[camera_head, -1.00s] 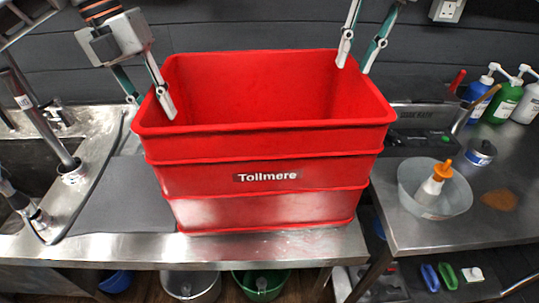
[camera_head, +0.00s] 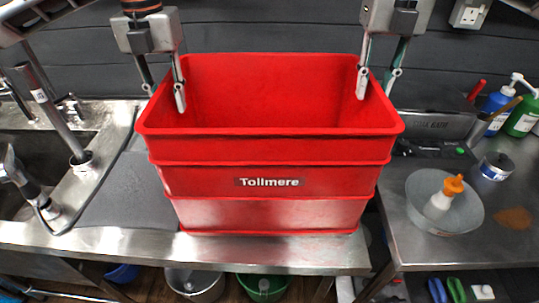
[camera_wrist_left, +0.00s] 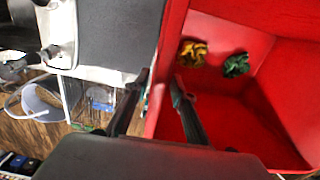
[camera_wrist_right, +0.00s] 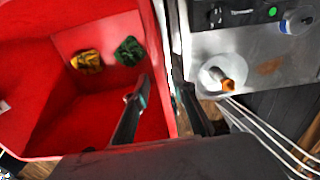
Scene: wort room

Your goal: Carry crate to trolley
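A red crate (camera_head: 270,208) marked "Tollmere" stands upright on the steel counter (camera_head: 200,255). Yellow cloth (camera_wrist_left: 193,53) and green cloth (camera_wrist_left: 236,65) lie inside it. My left gripper (camera_head: 165,96) is open astride the crate's left wall, one finger inside and one outside. My right gripper (camera_head: 376,88) is open astride the right wall in the same way. In the right wrist view, the crate's right wall (camera_wrist_right: 161,62) runs between the spread fingers. I cannot tell whether any finger touches the crate. I cannot make out a trolley.
A sink (camera_head: 40,150) with taps lies left of the crate, beside a dark mat (camera_head: 128,195). On the right-hand steel table stand a bowl (camera_head: 465,220) with an orange-capped bottle, a tin (camera_head: 495,167) and pump bottles (camera_head: 522,118). Buckets (camera_head: 195,285) stand below the counter.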

